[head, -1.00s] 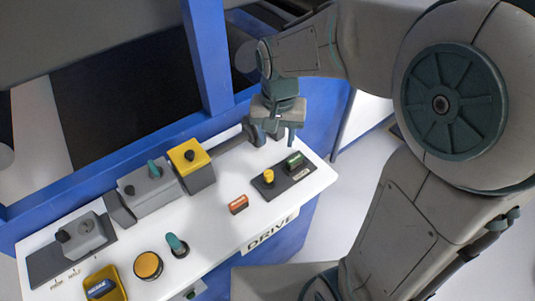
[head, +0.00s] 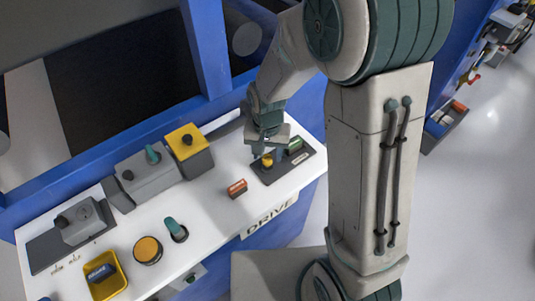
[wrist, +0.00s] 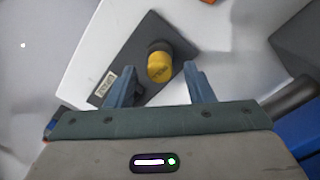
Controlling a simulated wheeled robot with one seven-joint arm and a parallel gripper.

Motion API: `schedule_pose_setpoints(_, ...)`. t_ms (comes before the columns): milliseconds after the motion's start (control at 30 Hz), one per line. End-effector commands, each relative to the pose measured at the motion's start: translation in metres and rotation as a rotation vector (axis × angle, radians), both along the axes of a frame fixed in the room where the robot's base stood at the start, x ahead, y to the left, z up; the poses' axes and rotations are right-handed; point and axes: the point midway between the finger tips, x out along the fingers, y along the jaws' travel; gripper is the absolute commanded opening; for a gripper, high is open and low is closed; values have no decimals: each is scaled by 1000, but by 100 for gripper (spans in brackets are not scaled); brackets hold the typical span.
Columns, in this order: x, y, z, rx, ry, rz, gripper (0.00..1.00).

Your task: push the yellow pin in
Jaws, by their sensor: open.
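The yellow pin (head: 267,161) stands in a dark plate (head: 272,178) near the right end of the white panel. In the wrist view the yellow pin (wrist: 159,67) shows its round yellow top, with a dark collar beside it. My gripper (head: 262,153) is over the pin in the head view and partly covers it. In the wrist view my gripper (wrist: 161,72) is open, with one finger to each side of the pin. Both fingers look apart from it, though the height gap cannot be told.
A green piece (head: 295,144) sits on the same plate, close to my gripper. An orange block (head: 237,188) lies left of the plate. A grey box with a yellow top (head: 187,141) stands further left. The blue post (head: 205,50) rises behind the panel.

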Motion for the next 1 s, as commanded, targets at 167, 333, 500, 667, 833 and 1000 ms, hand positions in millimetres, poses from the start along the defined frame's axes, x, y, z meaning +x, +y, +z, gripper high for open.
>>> schedule_pose_setpoints(167,0,0,-11,0,0,0,48)
schedule_pose_setpoints(333,0,0,-12,0,0,0,48)
schedule_pose_setpoints(500,0,0,-12,0,0,0,34)
schedule_pose_setpoints(667,0,0,-12,0,0,0,0)
schedule_pose_setpoints(833,0,0,-17,0,0,0,0)
schedule_pose_setpoints(1000,0,0,-30,0,0,0,0)
